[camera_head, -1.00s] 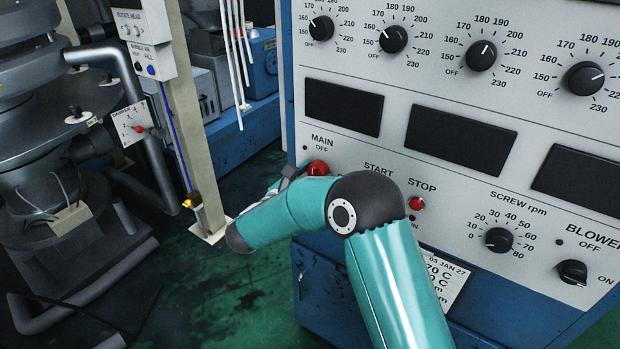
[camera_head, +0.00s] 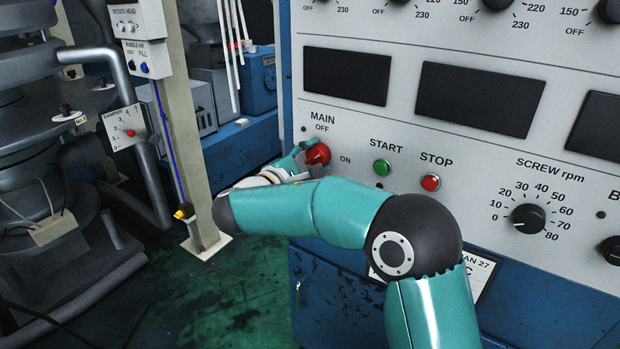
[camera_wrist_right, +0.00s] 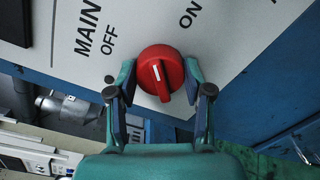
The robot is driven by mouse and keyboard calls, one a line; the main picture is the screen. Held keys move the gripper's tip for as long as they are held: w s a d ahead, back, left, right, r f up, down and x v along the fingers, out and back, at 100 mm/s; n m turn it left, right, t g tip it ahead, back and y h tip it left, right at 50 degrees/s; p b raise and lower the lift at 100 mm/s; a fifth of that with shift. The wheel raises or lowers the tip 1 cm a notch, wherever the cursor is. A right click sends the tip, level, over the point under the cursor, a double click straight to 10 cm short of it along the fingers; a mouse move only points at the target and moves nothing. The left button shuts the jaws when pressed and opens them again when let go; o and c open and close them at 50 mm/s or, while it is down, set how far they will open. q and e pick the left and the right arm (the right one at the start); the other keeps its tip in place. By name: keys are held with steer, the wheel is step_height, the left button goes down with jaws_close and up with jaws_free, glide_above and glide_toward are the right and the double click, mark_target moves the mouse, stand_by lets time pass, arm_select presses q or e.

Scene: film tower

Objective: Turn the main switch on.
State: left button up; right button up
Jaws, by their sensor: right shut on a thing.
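The main switch is a red round knob (camera_head: 318,153) on the grey control panel, below the label MAIN OFF and left of ON. In the right wrist view the knob (camera_wrist_right: 160,72) has a raised grip bar with a short white mark. The mark points up and slightly left in that view; I cannot tell its exact setting. My right gripper (camera_head: 309,157) is shut on the knob, with one finger on each side of it in the wrist view (camera_wrist_right: 160,68). My arm's forearm crosses below the knob in the head view. My left gripper is not in view.
The green START button (camera_head: 382,168) and red STOP button (camera_head: 430,183) sit right of the knob, close to my arm. The screw rpm dial (camera_head: 528,219) is farther right. A beige post (camera_head: 186,120) and dark machinery stand left. Green floor lies between.

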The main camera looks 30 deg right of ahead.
steer(key=m+b, duration=0.3)
steer(key=b, duration=0.1)
steer(key=m+b, duration=0.2)
steer(key=shift+s+d+f+m+b, duration=0.2)
steer(key=shift+d+f+m+b, duration=0.1)
steer(key=shift+f+b, duration=0.1)
steer(key=shift+r+m+b, duration=0.15)
steer(key=shift+m+b, duration=1.35)
steer(key=o, duration=1.1)
steer(key=shift+o, duration=0.3)
steer(key=shift+a+r, duration=0.1)
steer(key=shift+a, duration=0.55)
steer(key=v, duration=1.1)
steer(key=shift+s+d, duration=0.15)
steer(key=shift+s, duration=0.1)
